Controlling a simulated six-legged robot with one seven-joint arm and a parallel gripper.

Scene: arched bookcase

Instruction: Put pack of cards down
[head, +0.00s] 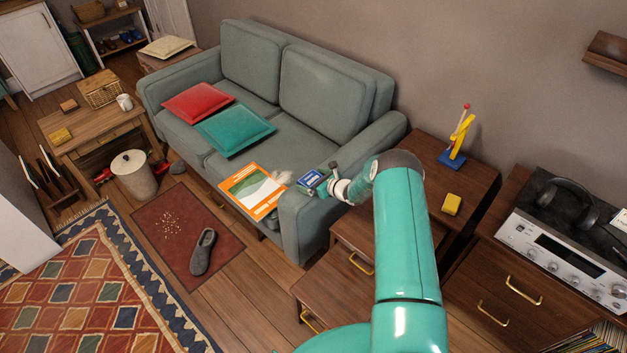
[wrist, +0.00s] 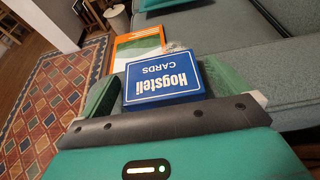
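The pack of cards (wrist: 162,80) is a blue box with white lettering, upside down in the wrist view. It also shows in the head view (head: 309,180), small, by the sofa's near armrest. My gripper (head: 324,182) is shut on it, with a finger against each side in the wrist view. The pack appears to be held above the armrest; the gap beneath it is hard to judge. The fingers are partly hidden behind the gripper body in the wrist view.
The grey-green sofa (head: 325,90) holds a red cushion (head: 198,102), a teal cushion (head: 235,130) and an orange magazine (head: 253,191). A wooden side cabinet (head: 463,180) bears a yellow-blue toy (head: 458,142) and a yellow block (head: 452,204). A slipper (head: 203,251) lies on the mat.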

